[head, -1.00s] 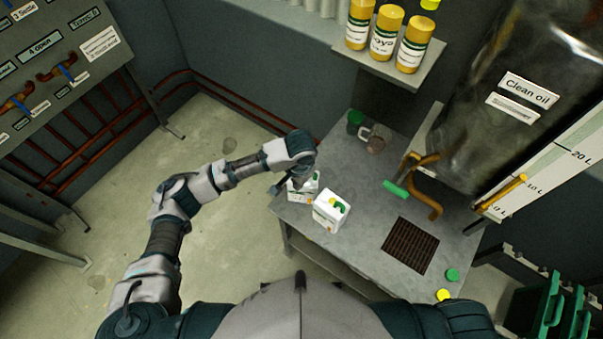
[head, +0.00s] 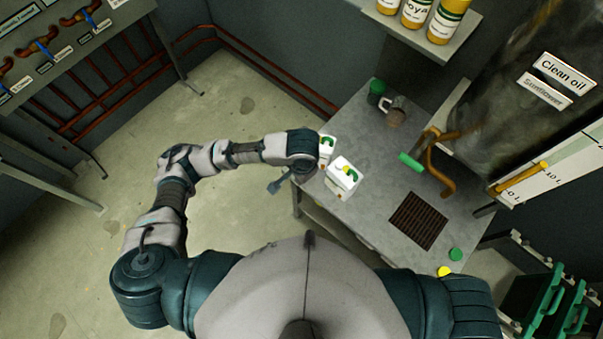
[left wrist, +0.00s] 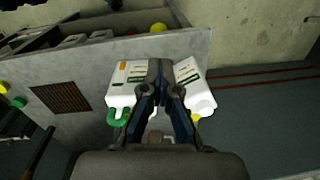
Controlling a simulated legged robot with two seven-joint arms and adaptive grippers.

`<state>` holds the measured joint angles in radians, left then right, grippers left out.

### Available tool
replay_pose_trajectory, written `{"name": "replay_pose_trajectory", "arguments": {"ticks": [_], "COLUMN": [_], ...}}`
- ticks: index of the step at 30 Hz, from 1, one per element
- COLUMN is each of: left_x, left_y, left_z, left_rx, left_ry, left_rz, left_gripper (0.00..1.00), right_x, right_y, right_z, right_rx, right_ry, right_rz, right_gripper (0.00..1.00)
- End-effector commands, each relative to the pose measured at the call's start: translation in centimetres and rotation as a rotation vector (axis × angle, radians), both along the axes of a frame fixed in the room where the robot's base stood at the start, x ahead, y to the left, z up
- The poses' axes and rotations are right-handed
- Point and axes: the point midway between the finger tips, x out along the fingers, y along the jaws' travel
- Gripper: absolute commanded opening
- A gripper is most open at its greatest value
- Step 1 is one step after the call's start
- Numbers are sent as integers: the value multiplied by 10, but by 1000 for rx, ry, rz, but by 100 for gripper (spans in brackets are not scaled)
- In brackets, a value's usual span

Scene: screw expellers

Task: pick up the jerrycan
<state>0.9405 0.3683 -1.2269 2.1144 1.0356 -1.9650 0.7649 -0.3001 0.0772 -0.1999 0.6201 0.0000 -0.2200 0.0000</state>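Two white jerrycans stand close together at the left end of the grey table (head: 372,213). The nearer one (head: 343,176) shows a green handle and a yellow cap in the head view. The farther one (head: 326,148) is partly hidden by my left wrist. In the left wrist view, one jerrycan with green parts (left wrist: 122,90) is left of the fingers, and one with a yellow cap (left wrist: 201,100) is right of them. My left gripper (left wrist: 172,70) points at the cans, its fingertips close together with a narrow gap; I cannot tell whether they touch a can. My right gripper is out of view.
On the table are a dark grate (head: 418,220), a clear mug (head: 396,110), a green cap (head: 456,254) and a yellow cap (head: 444,271). A pipe with a green handle (head: 411,162) comes from the oil tank (head: 510,100).

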Motion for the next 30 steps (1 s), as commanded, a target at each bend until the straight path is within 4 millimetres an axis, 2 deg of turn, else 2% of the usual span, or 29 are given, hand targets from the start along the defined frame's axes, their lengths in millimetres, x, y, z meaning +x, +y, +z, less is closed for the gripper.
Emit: {"name": "replay_pose_trajectory", "arguments": {"ticks": [1,2,10,22,26,30], "left_x": [0,0,0,1,0,1], "left_y": [0,0,0,-1,-2,-3], "left_z": [0,0,0,5,25,57], "left_rx": [0,0,-1,-1,-3,0], "left_ry": [0,0,-1,-3,-4,-9], "left_rz": [0,0,0,-1,-2,-2], "left_gripper": [3,10,78,80,80,80], "right_x": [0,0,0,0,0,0], "right_y": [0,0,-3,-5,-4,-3], "right_z": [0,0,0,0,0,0], "right_rx": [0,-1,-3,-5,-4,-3], "right_ry": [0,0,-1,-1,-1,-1], "right_rz": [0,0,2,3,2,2], "right_gripper": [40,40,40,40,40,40]}}
